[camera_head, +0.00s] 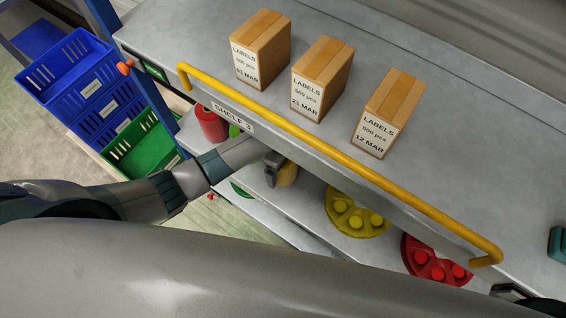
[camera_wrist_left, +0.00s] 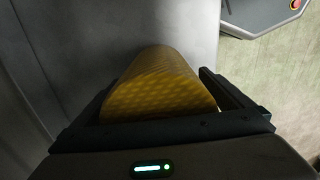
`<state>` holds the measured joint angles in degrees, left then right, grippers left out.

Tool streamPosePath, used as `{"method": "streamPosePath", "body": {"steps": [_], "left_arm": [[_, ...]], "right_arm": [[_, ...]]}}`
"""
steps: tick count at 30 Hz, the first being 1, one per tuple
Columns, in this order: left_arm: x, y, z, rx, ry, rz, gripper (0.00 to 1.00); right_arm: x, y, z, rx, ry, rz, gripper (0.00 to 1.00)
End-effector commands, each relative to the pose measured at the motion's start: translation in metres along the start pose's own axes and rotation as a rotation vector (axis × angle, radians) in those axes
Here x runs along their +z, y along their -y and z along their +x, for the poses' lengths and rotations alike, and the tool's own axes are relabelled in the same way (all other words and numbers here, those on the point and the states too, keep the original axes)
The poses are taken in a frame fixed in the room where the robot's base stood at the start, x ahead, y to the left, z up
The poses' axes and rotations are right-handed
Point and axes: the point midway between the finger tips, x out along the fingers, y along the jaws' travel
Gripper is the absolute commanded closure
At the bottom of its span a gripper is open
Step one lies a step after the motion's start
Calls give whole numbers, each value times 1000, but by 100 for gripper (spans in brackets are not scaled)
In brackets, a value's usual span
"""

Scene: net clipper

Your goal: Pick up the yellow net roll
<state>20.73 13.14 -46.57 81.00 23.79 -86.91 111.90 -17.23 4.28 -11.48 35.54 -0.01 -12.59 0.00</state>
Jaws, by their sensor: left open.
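The yellow net roll (camera_head: 287,174) lies on the lower shelf, partly hidden by my left gripper in the head view. In the left wrist view the roll (camera_wrist_left: 160,84) shows its patterned yellow side and lies between the two dark fingers. My left gripper (camera_head: 273,167) reaches in under the upper shelf from the left. In the left wrist view its fingers (camera_wrist_left: 160,108) stand apart on either side of the roll, with a gap visible at the right finger. Whether the left finger touches the roll is unclear. I cannot make out my right gripper.
The upper shelf with its yellow rail (camera_head: 335,156) hangs above my left arm. Three label boxes (camera_head: 321,78) stand on it. A red roll (camera_head: 211,124), a yellow disc (camera_head: 356,216) and a red disc (camera_head: 434,262) are on the lower shelf. Blue crates (camera_head: 77,70) and a green crate (camera_head: 140,145) stand left.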

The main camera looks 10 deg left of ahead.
Motion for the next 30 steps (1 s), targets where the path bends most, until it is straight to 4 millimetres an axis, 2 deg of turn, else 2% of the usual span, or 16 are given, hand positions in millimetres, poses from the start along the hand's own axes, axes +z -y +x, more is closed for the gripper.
{"method": "streamPosePath", "body": {"steps": [16,17,23,24,30], "left_arm": [[0,0,4,1,0,0,2],[0,0,4,1,0,0,6],[0,0,4,1,0,0,54],[0,-1,4,2,0,0,58],[0,-1,4,2,1,0,58]], "right_arm": [[2,-8,0,8,3,-3,69],[2,-8,0,8,3,-3,69],[2,-8,0,8,3,-3,69],[2,-8,-1,8,3,-3,69],[1,-6,0,6,2,-2,69]]}}
